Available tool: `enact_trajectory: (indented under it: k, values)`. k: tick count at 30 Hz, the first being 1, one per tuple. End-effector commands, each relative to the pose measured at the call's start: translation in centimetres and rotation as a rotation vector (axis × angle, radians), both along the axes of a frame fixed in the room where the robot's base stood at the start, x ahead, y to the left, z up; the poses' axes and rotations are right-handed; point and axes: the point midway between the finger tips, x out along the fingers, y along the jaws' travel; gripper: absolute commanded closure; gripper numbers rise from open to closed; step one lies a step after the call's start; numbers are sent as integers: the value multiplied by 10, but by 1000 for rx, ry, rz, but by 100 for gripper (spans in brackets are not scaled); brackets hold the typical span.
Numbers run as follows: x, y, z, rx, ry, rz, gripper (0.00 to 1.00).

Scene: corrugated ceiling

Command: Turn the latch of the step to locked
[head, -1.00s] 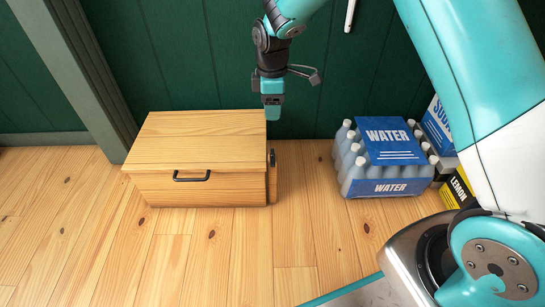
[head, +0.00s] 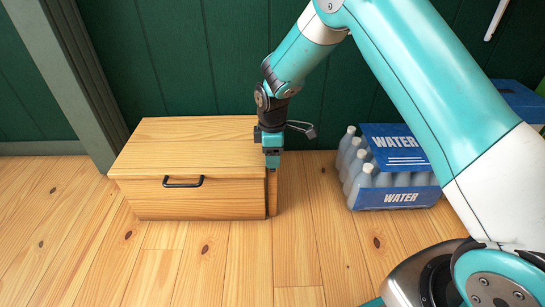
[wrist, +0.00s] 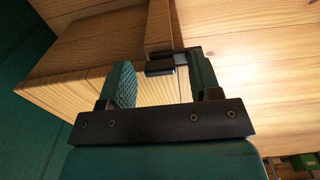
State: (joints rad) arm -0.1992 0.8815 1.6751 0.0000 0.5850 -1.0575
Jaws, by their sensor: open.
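The step (head: 190,145) is a light wooden box with a black handle (head: 183,182) on its front, standing on the floor against the green wall. My gripper (head: 272,161) is at its right side, near the top edge, pointing down. In the wrist view my gripper (wrist: 163,76) is open, with one finger on each side of a small black latch (wrist: 162,65) on the wood. The latch reaches towards the right finger; I cannot tell whether they touch. In the head view the gripper hides the latch.
A blue pack of water bottles (head: 395,165) stands on the floor to the right, apart from the step. Plank floor (head: 300,235) between them is clear. The green wall (head: 170,60) is close behind the step, with a grey post (head: 85,85) at left.

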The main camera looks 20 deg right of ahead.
Motion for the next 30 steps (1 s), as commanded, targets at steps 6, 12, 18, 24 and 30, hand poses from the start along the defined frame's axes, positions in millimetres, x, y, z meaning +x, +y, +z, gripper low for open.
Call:
enact_trajectory:
  k: [6, 12, 18, 24, 30]
  values:
    - [0, 0, 0, 0, 0, 0, 43]
    - [0, 0, 0, 0, 0, 0, 88]
    - [0, 0, 1, 0, 0, -5, 92]
    - [0, 0, 4, -1, 1, -54, 92]
    - [-1, 0, 7, -1, 3, -175, 92]
